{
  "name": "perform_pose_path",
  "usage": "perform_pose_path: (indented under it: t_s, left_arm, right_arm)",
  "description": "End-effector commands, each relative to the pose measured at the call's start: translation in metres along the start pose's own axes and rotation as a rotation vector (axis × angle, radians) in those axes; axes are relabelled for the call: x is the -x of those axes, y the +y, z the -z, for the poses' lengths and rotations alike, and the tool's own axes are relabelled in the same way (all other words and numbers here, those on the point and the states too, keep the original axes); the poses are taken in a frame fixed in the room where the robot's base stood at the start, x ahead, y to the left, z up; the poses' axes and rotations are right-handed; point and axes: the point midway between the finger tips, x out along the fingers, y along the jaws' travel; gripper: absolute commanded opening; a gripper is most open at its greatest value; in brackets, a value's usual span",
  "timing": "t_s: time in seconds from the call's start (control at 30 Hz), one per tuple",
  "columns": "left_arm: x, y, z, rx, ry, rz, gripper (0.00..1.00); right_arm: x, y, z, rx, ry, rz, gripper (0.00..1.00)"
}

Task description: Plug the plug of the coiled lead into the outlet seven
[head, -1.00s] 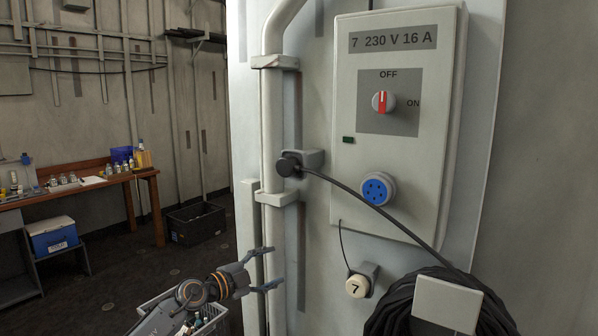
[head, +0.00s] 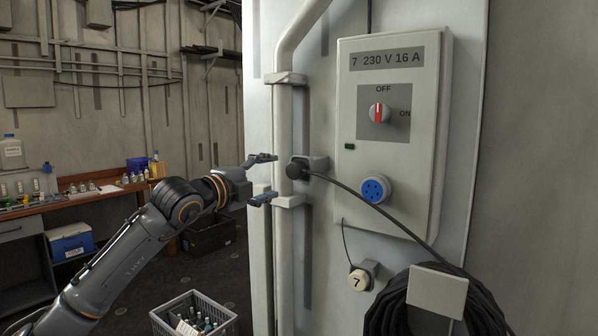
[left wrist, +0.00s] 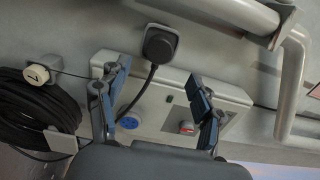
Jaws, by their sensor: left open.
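The black plug (head: 295,169) of the coiled lead sits in a grey holder (head: 318,163) on the wall beside the pipe. Its cable runs down right to the black coil (head: 395,307). The blue round outlet (head: 374,190) is uncovered on the box marked 7 (head: 392,140). My left gripper (head: 264,179) is open and empty, just left of the plug, its fingers pointing toward it. In the left wrist view the plug (left wrist: 160,44) shows beyond and between the open fingers (left wrist: 158,74), apart from them. My right gripper is not in view.
The box's rotary switch (head: 379,113) has its red mark upright at OFF. A vertical pipe (head: 285,240) runs close to my gripper. A crate of bottles (head: 195,312) stands below.

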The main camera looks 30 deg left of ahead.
Motion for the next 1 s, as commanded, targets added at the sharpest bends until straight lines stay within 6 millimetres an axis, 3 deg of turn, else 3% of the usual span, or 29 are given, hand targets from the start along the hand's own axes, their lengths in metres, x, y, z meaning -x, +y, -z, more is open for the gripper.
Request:
perform_pose_path:
  t_s: [0.27,0.7,1.0]
  left_arm:
    - [-0.004,-0.002,0.000,0.002,0.002,-0.001,0.66]
    - [-0.052,-0.006,0.001,0.003,0.003,-0.003,0.66]
    - [-0.084,0.000,0.001,0.004,0.003,0.001,0.66]
  right_arm:
    - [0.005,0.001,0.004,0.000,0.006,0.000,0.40]
    - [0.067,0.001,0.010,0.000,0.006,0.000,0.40]
    - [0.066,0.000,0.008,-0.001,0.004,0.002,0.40]
